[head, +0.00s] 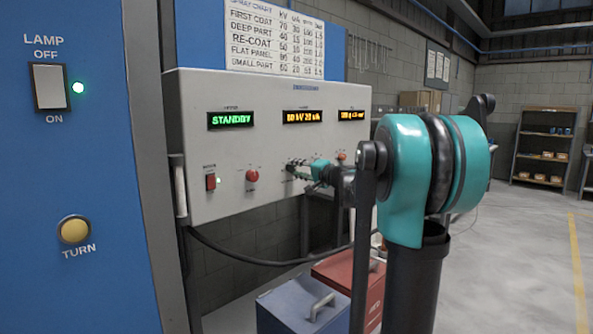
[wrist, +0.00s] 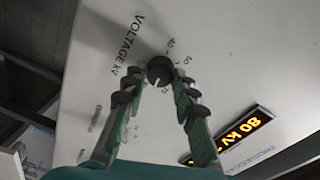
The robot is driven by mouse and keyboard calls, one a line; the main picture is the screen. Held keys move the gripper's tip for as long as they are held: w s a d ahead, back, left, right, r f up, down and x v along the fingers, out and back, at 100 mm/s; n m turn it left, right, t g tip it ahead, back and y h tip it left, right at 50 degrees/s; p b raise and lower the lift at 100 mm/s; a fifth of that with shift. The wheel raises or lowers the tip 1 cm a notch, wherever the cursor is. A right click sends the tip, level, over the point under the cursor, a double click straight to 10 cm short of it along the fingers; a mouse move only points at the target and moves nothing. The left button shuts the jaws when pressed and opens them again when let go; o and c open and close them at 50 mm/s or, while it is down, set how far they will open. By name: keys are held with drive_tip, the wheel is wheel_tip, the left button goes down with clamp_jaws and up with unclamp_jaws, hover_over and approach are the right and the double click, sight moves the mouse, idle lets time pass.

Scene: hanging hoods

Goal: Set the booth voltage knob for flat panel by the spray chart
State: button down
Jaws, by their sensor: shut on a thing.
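The voltage knob (wrist: 160,69) is dark and round, with a white mark toward its lower edge in the wrist view. My gripper (wrist: 156,84) has its two green fingers on either side of it, shut on it. In the head view my gripper (head: 303,169) reaches the panel's lower middle and hides the knob. The orange voltage display (head: 302,117) appears to read 80 kV 20 uA; it also shows in the wrist view (wrist: 231,133). The spray chart (head: 276,38) hangs above; its flat panel row is small and its kV looks like 80, not surely legible.
The grey control panel (head: 250,90) carries a green STANDBY display (head: 231,120), a red switch (head: 211,182) and a red button (head: 252,175). A blue booth wall (head: 90,270) stands at left. Blue (head: 290,305) and red (head: 340,275) boxes sit below. Open floor lies at right.

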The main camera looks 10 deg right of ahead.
drive_tip(key=shift+m, duration=1.5)
drive_tip(key=c, duration=1.2)
unclamp_jaws()
drive_tip(key=shift+d, duration=0.1)
drive_tip(key=v, duration=1.2)
